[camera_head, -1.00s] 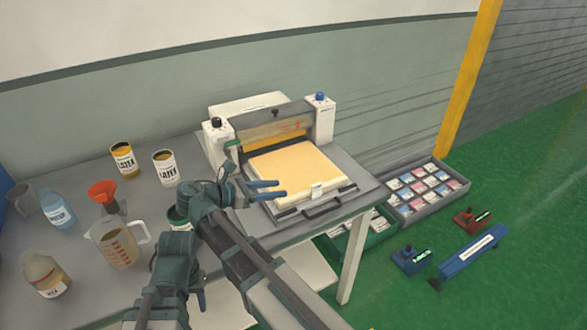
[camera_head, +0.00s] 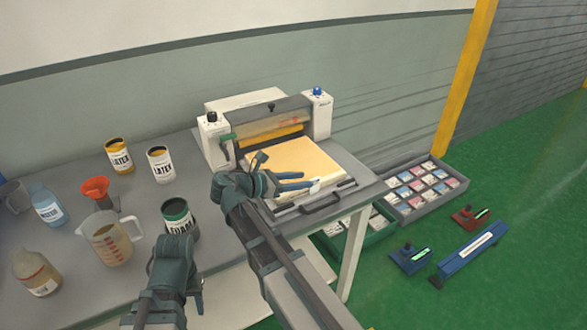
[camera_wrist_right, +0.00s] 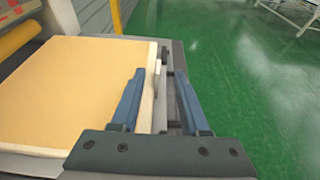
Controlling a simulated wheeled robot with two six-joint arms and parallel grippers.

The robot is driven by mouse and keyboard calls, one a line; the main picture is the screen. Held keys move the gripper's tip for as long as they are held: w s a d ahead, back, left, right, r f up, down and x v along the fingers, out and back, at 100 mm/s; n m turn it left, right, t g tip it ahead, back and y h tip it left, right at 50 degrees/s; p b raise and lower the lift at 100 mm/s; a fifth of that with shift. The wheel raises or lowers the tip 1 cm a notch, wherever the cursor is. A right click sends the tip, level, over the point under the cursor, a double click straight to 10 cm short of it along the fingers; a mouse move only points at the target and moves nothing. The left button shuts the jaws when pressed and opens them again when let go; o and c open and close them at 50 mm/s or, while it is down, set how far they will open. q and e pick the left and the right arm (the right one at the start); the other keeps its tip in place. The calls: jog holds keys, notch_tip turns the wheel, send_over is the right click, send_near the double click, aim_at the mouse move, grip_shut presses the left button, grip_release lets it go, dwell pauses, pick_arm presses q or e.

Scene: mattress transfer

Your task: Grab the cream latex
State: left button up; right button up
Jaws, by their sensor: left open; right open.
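The cream latex (camera_head: 300,158) is a flat square slab lying on the bed of the white and grey press; it also fills the left of the right wrist view (camera_wrist_right: 70,90). My right gripper (camera_head: 305,181) is open at the slab's front edge. In the right wrist view its two blue fingers (camera_wrist_right: 160,78) reach along the edge, one over the slab's side and one outside it. A small white tag (camera_wrist_right: 157,62) stands between them. I cannot tell whether the fingers touch the slab. My left gripper (camera_head: 176,252) is low over the table's front; its fingers are hardly visible.
The press handle (camera_head: 322,203) sticks out in front. Two latex cans (camera_head: 118,156), a green foam can (camera_head: 180,217), a measuring jug (camera_head: 107,238), an orange funnel (camera_head: 95,188) and bottles crowd the table's left.

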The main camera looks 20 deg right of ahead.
jog(key=b+x, duration=0.1)
jog(key=x, duration=0.3)
jog(key=shift+w+d+f, duration=0.1)
jog(key=shift+w+f, duration=0.05)
jog(key=shift+f, duration=0.1)
grip_shut()
dwell(1.1)
